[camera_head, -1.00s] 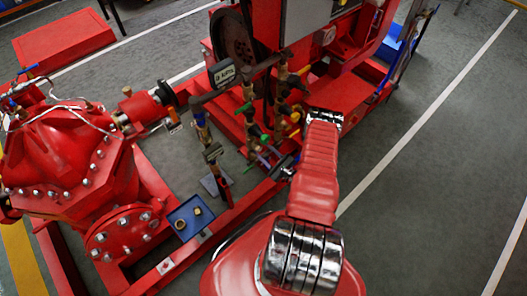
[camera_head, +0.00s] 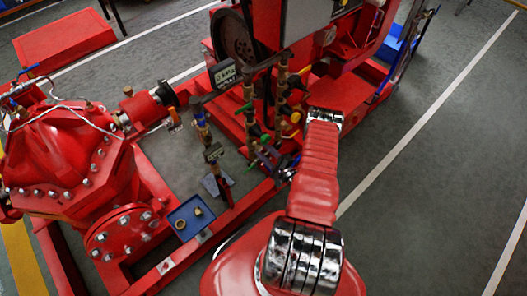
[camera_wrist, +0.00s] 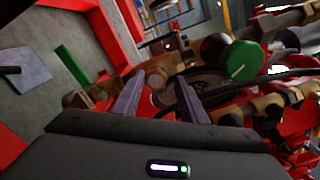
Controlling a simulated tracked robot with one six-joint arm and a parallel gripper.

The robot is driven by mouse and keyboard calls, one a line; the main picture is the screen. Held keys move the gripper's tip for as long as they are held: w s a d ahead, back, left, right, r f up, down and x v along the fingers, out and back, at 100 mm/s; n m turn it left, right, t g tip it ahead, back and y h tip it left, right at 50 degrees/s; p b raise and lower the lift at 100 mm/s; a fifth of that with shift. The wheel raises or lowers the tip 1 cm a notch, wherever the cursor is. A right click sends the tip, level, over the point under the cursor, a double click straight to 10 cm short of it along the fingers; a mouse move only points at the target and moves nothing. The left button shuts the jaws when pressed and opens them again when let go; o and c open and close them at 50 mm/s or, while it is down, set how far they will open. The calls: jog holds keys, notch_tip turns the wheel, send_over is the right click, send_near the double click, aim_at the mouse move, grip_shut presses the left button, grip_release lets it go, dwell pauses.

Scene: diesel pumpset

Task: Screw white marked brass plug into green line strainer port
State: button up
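My gripper (camera_wrist: 160,80) points at the brass pipework in the wrist view, its two dark fingers apart. A brass fitting (camera_wrist: 158,72) shows between the fingertips; I cannot tell whether it is a plug or part of the strainer, and no grip on it shows. A green lever handle (camera_wrist: 74,64) is left of the fingers, and a round green knob with a white mark (camera_wrist: 243,60) is to the right. In the head view my gripper (camera_head: 270,160) is at the foot of the valve cluster (camera_head: 282,100). The white mark on the plug is not visible.
A blue tray (camera_head: 177,213) on the red frame holds two small brass pieces (camera_head: 180,224). A large red pump (camera_head: 70,150) stands at left. Pipes and valves crowd close around my fingers. The grey floor (camera_head: 430,180) at right is clear.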

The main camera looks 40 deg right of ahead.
jog(key=n, duration=0.5)
jog(key=shift+a+n, duration=0.15)
jog(key=shift+n, duration=0.25)
jog(key=n, duration=0.6)
jog(key=shift+a, duration=0.15)
jog(key=shift+f, duration=0.3)
dwell(0.3)
grip_shut()
dwell(0.4)
dwell(0.7)
jog(key=shift+w, duration=0.1)
